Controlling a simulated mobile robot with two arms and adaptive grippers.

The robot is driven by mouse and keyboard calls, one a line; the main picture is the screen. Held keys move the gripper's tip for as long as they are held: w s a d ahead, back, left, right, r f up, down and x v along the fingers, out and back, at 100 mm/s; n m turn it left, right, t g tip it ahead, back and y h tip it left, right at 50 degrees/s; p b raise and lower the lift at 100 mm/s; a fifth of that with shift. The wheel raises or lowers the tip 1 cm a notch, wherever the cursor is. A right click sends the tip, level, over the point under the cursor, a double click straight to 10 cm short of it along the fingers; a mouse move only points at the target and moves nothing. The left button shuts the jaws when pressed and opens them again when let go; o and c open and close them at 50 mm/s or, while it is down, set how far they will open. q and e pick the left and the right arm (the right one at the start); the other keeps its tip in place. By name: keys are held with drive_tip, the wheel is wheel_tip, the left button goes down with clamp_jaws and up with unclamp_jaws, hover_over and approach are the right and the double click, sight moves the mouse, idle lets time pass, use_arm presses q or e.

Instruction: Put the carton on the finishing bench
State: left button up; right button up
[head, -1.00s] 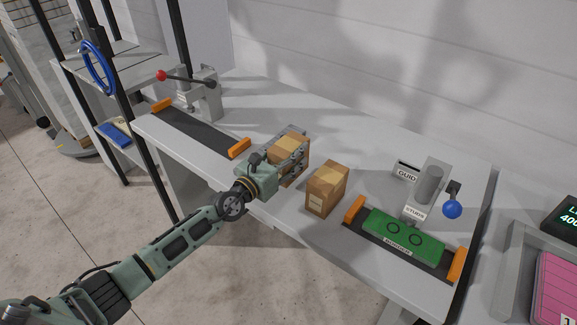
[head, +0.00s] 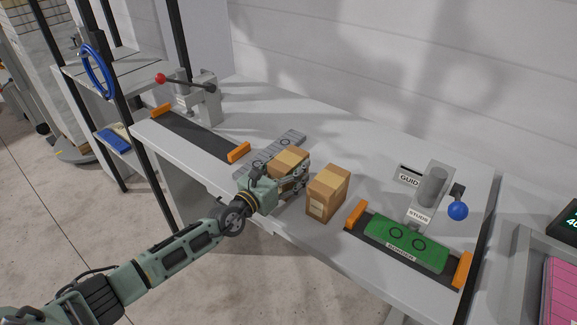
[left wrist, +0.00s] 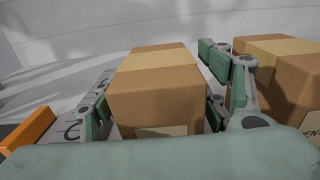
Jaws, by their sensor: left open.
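A brown carton (head: 289,161) with a paler tape band is at the front part of the white bench top (head: 345,144). Its base is hidden by my left gripper (head: 290,181), so I cannot tell whether it touches the bench. My left gripper is open, with a finger on each side of this carton; the left wrist view shows the carton (left wrist: 155,85) upright between the fingers. A second, similar carton (head: 326,194) stands upright on the bench just to the right, close to the right finger. My right gripper is out of view.
A grey marked plate (head: 292,139) lies behind the gripped-around carton. A dark strip with orange end blocks (head: 239,152) is at left, below a red-knobbed press (head: 205,100). A green plate (head: 405,246) lies at right, before a blue-knobbed device (head: 457,211). Bare bench lies behind.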

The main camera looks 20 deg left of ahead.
sight(276, 176)
use_arm(q)
drive_tip(key=shift+r, duration=0.2)
drive_tip(key=v, duration=1)
drive_tip(key=shift+s+a+f, duration=0.1)
drive_tip(key=shift+s+a, duration=0.1)
drive_tip(key=shift+s, duration=0.15)
drive_tip(key=shift+s+a, duration=0.2)
drive_tip(key=shift+s, duration=0.4)
